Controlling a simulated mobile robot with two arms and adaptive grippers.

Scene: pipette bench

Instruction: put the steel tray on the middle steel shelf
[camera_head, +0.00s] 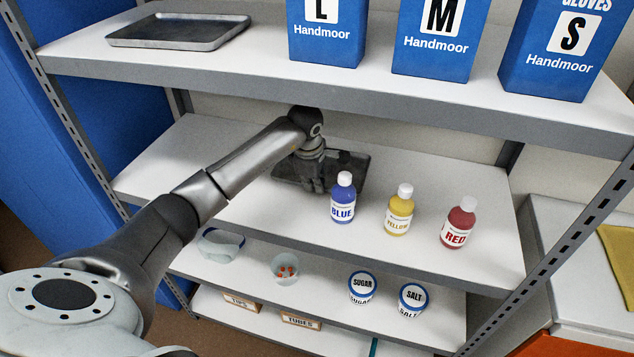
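A dark steel tray (352,178) is at the shelf (255,207) just below the top visible one, partly hidden by my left gripper. I cannot tell whether it rests flat on that shelf or is held just above it. My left gripper (320,187) points down over the tray's middle, left of the blue bottle. Its fingers are small and dark against the tray, so their grip is unclear. Another shallow grey metal tray (178,32) lies at the left of the top shelf (262,62). My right gripper is not in view.
A blue bottle (343,205) stands close by the tray's right front. Yellow (398,215) and red (459,228) bottles stand further right. Glove boxes (328,30) fill the top shelf's right. Jars (362,287) and a beaker (284,268) stand a shelf lower. The middle shelf's left end is clear.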

